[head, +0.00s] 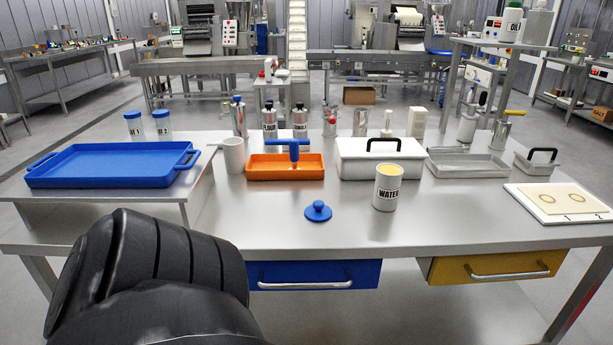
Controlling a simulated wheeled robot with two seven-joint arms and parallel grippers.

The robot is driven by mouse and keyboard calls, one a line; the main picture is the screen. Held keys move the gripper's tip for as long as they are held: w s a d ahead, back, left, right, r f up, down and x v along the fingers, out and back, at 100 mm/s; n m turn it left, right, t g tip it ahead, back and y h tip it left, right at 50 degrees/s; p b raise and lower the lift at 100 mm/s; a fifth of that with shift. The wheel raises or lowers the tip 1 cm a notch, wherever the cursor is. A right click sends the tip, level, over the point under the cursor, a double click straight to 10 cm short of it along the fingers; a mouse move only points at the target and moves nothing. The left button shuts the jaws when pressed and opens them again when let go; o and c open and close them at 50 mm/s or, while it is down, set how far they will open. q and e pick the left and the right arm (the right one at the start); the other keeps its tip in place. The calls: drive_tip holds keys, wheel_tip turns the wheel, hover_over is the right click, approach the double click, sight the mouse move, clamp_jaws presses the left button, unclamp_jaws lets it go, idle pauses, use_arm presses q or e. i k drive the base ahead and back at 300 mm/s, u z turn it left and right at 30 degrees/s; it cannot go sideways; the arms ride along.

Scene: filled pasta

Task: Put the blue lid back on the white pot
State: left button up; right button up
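The blue lid (318,212) lies flat on the steel table near its front middle, its round knob pointing up. The white pot (388,188), a cylinder labelled WATER, stands upright to the right of the lid and apart from it. The pot is uncovered and its open top shows a pale yellow inside. Neither of my grippers is in view. A thick black link of my own arm fills the lower left and hides part of the table's front edge.
A blue tray (62,178) sits on a raised shelf at left. Behind the lid stand an orange tray (258,174), a white box with a black handle (352,168) and a white cup (233,156). A white board (545,215) lies at right. The table around the lid is clear.

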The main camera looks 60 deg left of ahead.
sight(389, 175)
drive_tip(key=u, duration=1.6)
drive_tip(key=i, duration=0.25)
